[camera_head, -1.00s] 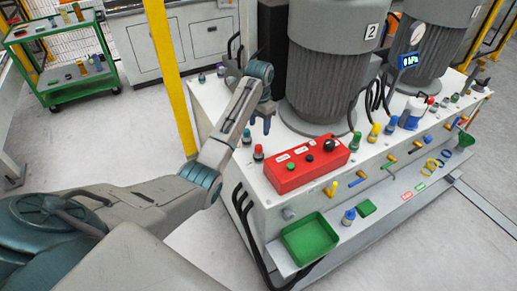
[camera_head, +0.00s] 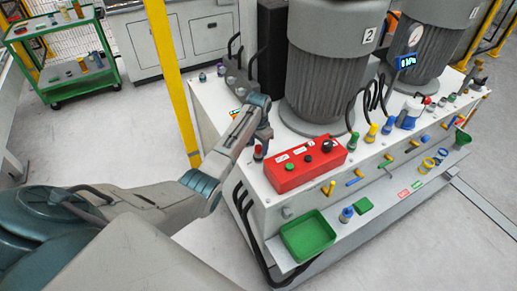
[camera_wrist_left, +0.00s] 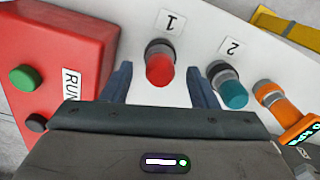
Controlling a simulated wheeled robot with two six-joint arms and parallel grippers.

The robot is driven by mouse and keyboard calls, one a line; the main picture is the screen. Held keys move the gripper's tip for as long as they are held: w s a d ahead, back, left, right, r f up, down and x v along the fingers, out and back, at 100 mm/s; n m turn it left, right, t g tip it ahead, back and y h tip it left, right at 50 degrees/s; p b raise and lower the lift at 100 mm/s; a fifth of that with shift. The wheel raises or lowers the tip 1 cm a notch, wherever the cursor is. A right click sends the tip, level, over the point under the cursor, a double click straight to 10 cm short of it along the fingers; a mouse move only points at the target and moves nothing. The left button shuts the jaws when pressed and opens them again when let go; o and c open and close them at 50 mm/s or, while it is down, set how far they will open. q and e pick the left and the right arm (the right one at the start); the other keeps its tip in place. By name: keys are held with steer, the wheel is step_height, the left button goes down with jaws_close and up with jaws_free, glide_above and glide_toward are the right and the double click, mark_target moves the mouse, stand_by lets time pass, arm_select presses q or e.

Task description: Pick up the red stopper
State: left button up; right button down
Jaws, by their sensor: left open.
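The red stopper (camera_wrist_left: 160,68) sits upright in a dark collar beside the label 1 in the left wrist view. In the head view the red stopper (camera_head: 258,152) stands at the left end of the white bench top, left of the red control box. My left gripper (camera_wrist_left: 162,84) is open, with one blue finger on each side of the red stopper in the wrist view. In the head view my left gripper (camera_head: 262,138) is above and close to the stopper, and its fingers are partly hidden. Whether they touch it I cannot tell. My right gripper is not in view.
A teal stopper (camera_wrist_left: 231,90) by label 2 stands just right of the right finger, with an orange fitting (camera_wrist_left: 280,102) beyond. The red control box (camera_head: 306,165) stands close on the other side. A green tray (camera_head: 307,236) is on the lower shelf.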

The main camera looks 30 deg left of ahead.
mark_target(258, 147)
arm_select(q)
jaws_close()
steer(key=shift+w+a+r+b, duration=0.1)
steer(key=shift+w+r+b, duration=0.05)
steer(key=shift+r+b, duration=0.3)
steer(key=shift+s+r+b, duration=0.15)
steer(key=shift+r+b, duration=0.2)
steer(key=shift+r, duration=0.3)
steer(key=shift+s+r+b, duration=0.15)
steer(key=shift+r+b, duration=0.15)
steer(key=shift+r, duration=0.3)
steer(key=s+d+r+p, duration=0.1)
steer(key=s+d+p, duration=0.1)
steer(key=s+d, duration=0.6)
steer(key=s, duration=0.5)
steer(key=shift+s+r, duration=0.3)
steer(key=shift+r, duration=0.05)
